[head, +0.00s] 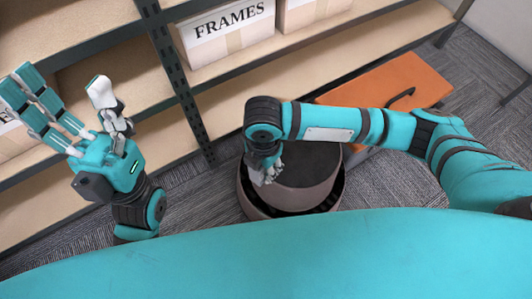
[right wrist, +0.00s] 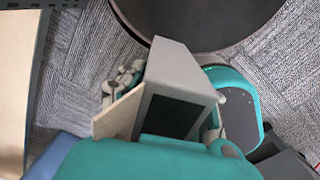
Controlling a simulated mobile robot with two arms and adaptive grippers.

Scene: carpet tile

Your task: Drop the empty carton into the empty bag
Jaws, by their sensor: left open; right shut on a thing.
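A grey box-shaped carton (right wrist: 185,66) with a dark opening and a tan flap (right wrist: 121,115) shows in the right wrist view. My right gripper (right wrist: 168,102) is shut on it, with fingers showing on both sides of it. In the head view my right gripper (head: 265,174) points down at the middle, below my arm; the carton cannot be made out there. My left gripper (head: 62,98) is open and empty at the left, fingers raised in front of the shelves. I cannot make out the bag in either view.
A shelf unit (head: 183,92) with dark posts and tan boards spans the back and left. A white box marked FRAMES (head: 228,38) stands on it, with another box (head: 305,12) beside it. An orange piece (head: 385,88) with a dark handle lies right of centre. Grey patterned carpet covers the floor.

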